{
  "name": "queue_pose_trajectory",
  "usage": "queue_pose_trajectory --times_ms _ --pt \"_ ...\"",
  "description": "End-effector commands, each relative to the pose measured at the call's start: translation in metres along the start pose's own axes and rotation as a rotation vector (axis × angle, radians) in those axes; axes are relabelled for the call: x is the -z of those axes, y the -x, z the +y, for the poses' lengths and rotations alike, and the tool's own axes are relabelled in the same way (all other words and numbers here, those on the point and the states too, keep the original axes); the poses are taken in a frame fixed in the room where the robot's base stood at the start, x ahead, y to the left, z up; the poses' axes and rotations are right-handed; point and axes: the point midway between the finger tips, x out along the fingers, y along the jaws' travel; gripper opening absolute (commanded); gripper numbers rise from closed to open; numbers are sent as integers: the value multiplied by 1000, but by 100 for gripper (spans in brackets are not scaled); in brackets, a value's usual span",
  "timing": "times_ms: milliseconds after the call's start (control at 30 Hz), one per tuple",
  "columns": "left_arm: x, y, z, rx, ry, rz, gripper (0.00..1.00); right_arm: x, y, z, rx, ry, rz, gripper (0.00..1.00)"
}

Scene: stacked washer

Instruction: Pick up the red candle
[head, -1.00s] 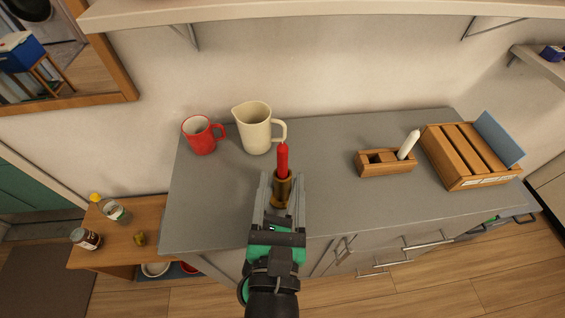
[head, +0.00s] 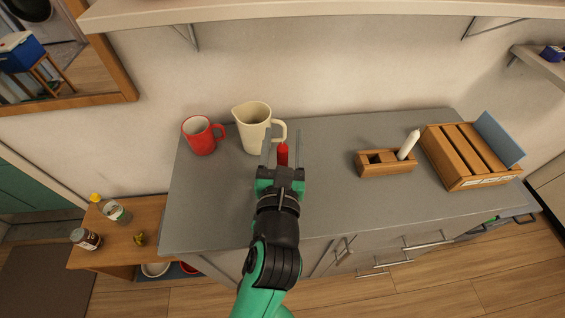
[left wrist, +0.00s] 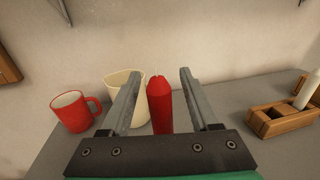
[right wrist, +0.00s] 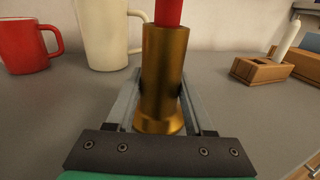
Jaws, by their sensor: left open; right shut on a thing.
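The red candle (head: 283,154) stands upright in a brass holder, which the left arm hides in the head view. In the left wrist view the candle (left wrist: 160,106) rises between the fingers of my open left gripper (left wrist: 159,75), with gaps at both sides. The left gripper (head: 282,136) also shows in the head view, with a finger on each side of the candle. In the right wrist view my right gripper (right wrist: 160,95) is shut on the brass candle holder (right wrist: 163,72); the candle's lower part (right wrist: 168,12) rises from it. I cannot make out the right gripper in the head view.
A cream pitcher (head: 252,128) stands just behind and left of the candle, with a red mug (head: 201,136) farther left. A wooden holder (head: 386,168) with a white candle (head: 408,145) and a slatted wooden box (head: 468,158) stand right. The grey counter (head: 325,190) between is clear.

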Motion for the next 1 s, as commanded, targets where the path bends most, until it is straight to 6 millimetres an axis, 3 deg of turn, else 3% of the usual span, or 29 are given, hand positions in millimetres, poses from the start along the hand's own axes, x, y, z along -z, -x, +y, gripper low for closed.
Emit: queue_pose_trajectory --times_ms 33,367,767,867,1000 --pt "0 0 0 0 0 0 60 0 0 0 0 0 1 0" --pt "0 0 0 0 0 0 1 0 0 0 0 0 1 0" --pt "-2 0 0 -1 0 0 0 0 0 0 0 0 0 0" --pt "-12 0 0 -1 3 -4 0 0 0 0 0 0 0 0" --pt "-43 0 0 -1 4 -7 0 0 0 0 0 0 1 0"
